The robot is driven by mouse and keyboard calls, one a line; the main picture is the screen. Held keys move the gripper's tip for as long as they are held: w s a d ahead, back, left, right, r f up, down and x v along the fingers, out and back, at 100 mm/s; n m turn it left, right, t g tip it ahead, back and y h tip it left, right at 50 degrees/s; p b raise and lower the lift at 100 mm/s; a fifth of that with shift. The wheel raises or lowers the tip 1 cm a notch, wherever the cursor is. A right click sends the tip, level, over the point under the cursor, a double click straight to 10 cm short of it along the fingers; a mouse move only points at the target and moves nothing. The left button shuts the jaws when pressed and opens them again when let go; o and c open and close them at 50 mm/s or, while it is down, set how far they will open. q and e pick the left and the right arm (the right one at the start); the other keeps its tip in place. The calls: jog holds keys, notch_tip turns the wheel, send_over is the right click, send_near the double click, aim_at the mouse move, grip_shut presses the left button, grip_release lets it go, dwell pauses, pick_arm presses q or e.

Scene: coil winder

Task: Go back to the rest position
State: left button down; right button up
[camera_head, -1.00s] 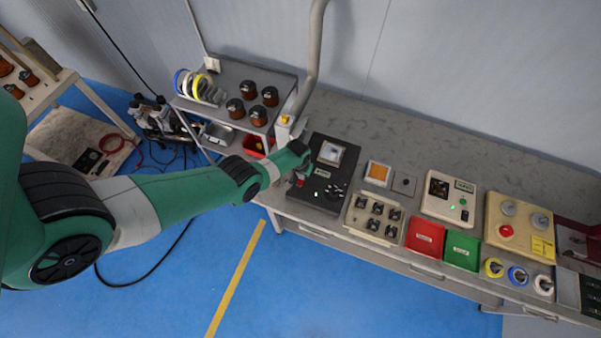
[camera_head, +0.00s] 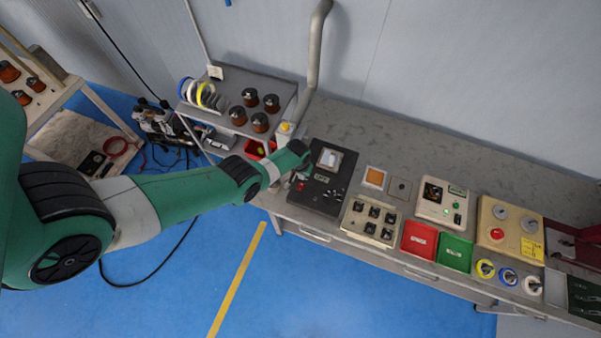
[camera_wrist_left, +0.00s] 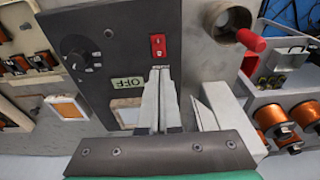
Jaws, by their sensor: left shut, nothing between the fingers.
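My left gripper (camera_head: 300,176) is at the left part of the black control unit (camera_head: 325,202) on the bench. In the left wrist view its two fingers (camera_wrist_left: 160,74) are together with nothing between them. Their tips are just below a red rocker switch (camera_wrist_left: 158,46) on the black panel; I cannot tell whether they touch it. A label reading OFF (camera_wrist_left: 126,84) is left of the fingers, and a black knob (camera_wrist_left: 80,58) is further left. My right gripper is not in view.
A cream tray of dark parts (camera_head: 370,220), a red bin (camera_head: 420,239) and a green bin (camera_head: 456,251) stand right of the unit. A grey pipe (camera_head: 316,50) rises behind it. A shelf with copper coils (camera_head: 250,97) is to the left. The blue floor in front is open.

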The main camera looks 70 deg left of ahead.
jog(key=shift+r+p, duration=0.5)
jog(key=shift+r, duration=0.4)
